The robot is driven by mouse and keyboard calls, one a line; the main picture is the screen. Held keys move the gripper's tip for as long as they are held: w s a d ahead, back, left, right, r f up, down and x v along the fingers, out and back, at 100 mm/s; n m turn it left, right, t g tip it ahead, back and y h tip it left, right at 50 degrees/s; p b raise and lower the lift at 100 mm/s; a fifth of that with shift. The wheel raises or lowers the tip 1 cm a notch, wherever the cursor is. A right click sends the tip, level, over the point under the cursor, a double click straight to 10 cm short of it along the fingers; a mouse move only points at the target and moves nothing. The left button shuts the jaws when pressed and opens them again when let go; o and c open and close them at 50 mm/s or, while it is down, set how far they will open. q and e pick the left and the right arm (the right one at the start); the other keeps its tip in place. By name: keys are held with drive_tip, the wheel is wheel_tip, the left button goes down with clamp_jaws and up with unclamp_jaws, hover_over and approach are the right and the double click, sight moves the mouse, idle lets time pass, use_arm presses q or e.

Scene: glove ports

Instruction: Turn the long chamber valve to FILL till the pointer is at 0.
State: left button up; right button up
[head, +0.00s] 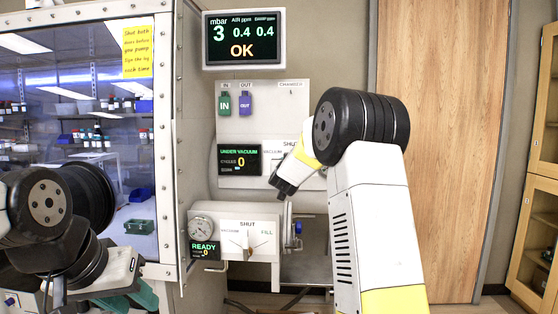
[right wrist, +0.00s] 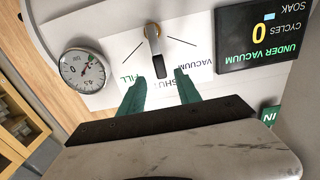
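The long chamber valve has a metal lever with a dark tip (right wrist: 159,66) in the right wrist view, seen upside down. The lever points to SHUT, between FILL (right wrist: 130,77) and VACUUM. My right gripper (right wrist: 160,83) is open, its two green fingers either side of the lever's end; I cannot tell whether they touch it. The pressure gauge (right wrist: 82,71) sits beside the valve; its reading is too small to tell. In the head view my right arm hides most of this valve. My left gripper (head: 130,298) is low at the left, with green fingers apart and empty.
The upper display (head: 239,160) reads UNDER VACUUM, cycles 0. A lower panel has another valve (head: 248,243), a gauge (head: 201,228) and a READY display. The monitor (head: 244,40) says 3 mbar, OK. A glovebox window is left; a wooden cabinet (head: 537,220) stands right.

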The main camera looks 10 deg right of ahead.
drive_tip(key=x, duration=0.7)
drive_tip(key=shift+c, duration=0.2)
clamp_jaws()
drive_tip(key=shift+f, duration=0.1)
idle(1.1)
